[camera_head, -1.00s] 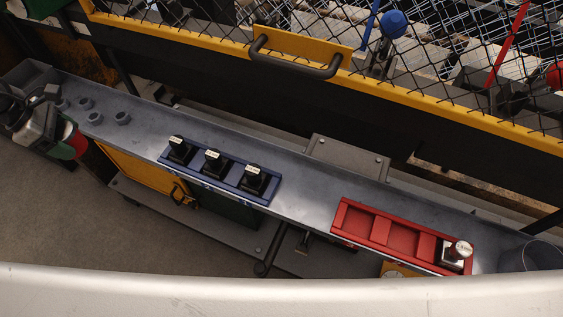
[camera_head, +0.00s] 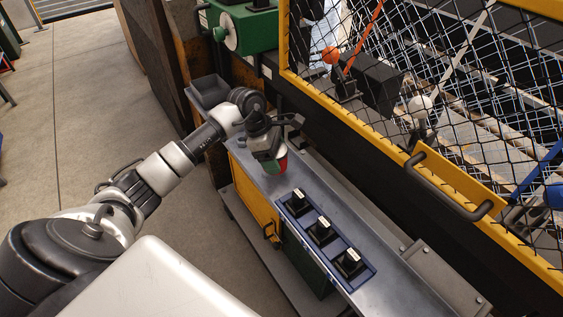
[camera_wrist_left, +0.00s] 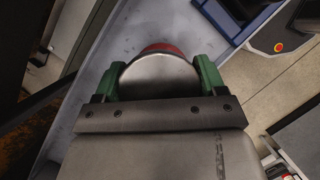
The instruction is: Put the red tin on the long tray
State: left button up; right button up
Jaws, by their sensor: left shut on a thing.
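My left gripper (camera_head: 272,152) is shut on the red tin (camera_head: 283,164) above the far left end of the grey bench top. In the left wrist view, the tin (camera_wrist_left: 160,48) shows a silver rounded end and a red edge between the two green fingers of the gripper (camera_wrist_left: 158,76). Most of the tin is hidden by the gripper in the head view. The tin is apart from this tray. I cannot tell whether it is the tray named. My right gripper is not in view.
A grey open box (camera_head: 208,92) stands at the bench's far end. A yellow-framed mesh fence (camera_head: 440,180) with a dark handle runs along the right. A green machine (camera_head: 246,30) stands at the back. Bare bench top (camera_head: 400,285) shows right of the blue tray.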

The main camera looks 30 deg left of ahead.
aim_at(282, 164)
pick_arm(q)
jog(key=shift+w+d+f, duration=0.15)
jog(key=shift+w+d, duration=0.15)
jog(key=shift+d, duration=0.45)
notch_tip(282, 164, down, 2)
jog(key=shift+f+p, duration=0.25)
jog(key=shift+p, duration=0.15)
jog(key=shift+f, duration=0.35)
jog(key=shift+f, duration=0.1)
jog(key=o, duration=1)
